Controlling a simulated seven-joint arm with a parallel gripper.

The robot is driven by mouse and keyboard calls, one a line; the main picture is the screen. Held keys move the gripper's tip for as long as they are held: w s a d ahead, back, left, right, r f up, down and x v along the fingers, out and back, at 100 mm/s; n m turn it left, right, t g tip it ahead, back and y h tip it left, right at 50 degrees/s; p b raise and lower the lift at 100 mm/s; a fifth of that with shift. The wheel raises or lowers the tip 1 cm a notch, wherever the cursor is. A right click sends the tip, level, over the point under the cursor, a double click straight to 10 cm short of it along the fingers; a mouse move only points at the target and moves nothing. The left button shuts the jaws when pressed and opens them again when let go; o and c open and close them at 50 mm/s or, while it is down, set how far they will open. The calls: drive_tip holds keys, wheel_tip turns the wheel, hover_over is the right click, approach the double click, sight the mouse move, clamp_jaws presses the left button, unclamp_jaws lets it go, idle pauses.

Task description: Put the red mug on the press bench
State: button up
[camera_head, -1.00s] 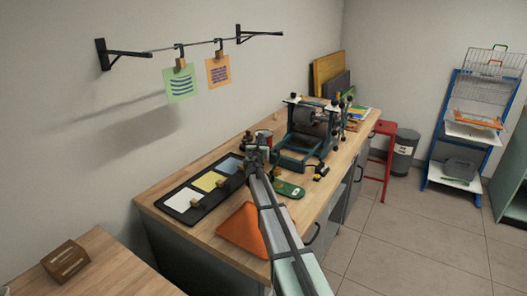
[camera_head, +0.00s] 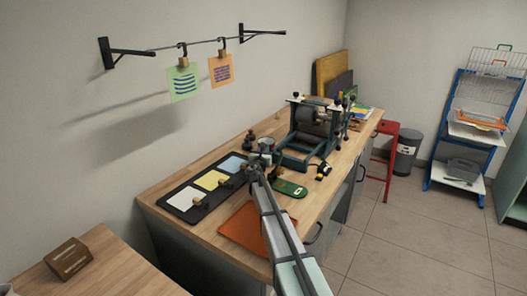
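The press bench (camera_head: 215,240) is the long wooden-topped bench along the wall. My gripper (camera_head: 259,158) is over its middle, at the far end of my arm. A small mug-like cylinder (camera_head: 266,146) shows just behind my gripper on the bench. It looks greyish with a dark reddish rim, so I cannot be sure it is the red mug. My gripper partly covers it, and I cannot tell whether they touch. The fingers are too small and hidden to show whether they are open or shut.
A dark tray (camera_head: 182,205) with white, yellow and blue pads lies left of my gripper. A printing press (camera_head: 308,135) stands beyond. A wooden block (camera_head: 67,258) sits on the near table.

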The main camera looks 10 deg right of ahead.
drive_tip(key=shift+o, duration=1.4)
drive_tip(key=s, duration=0.2)
drive_tip(key=s+a+r, duration=0.1)
wheel_tip(320, 180, up, 6)
drive_tip(key=shift+w+r, duration=0.15)
